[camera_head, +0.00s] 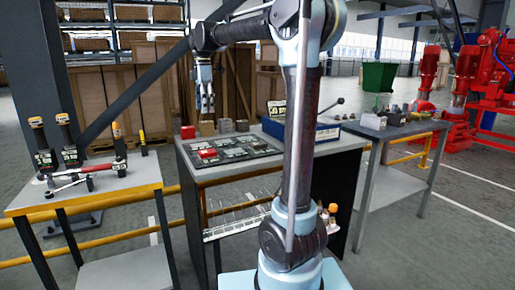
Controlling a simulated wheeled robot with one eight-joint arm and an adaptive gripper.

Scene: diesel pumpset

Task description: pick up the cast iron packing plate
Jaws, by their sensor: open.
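My gripper (205,108) hangs fingers down over the back left of the middle table (190,158). It is open, and I see nothing between its fingers. A row of small blocks stands below and around it: a red one (187,132), a brown one (207,128) and grey ones (225,126). A dark tray (260,153) in front of them holds several flat grey pieces (233,152) and a red piece (207,154). I cannot tell which piece is the cast iron packing plate at this size. My arm hides part of the table's right side.
A blue box (325,131) stands right of the tray, partly behind my arm. A left table (130,182) holds power tools (70,150) and a wrench. A right table (400,130) holds small parts.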

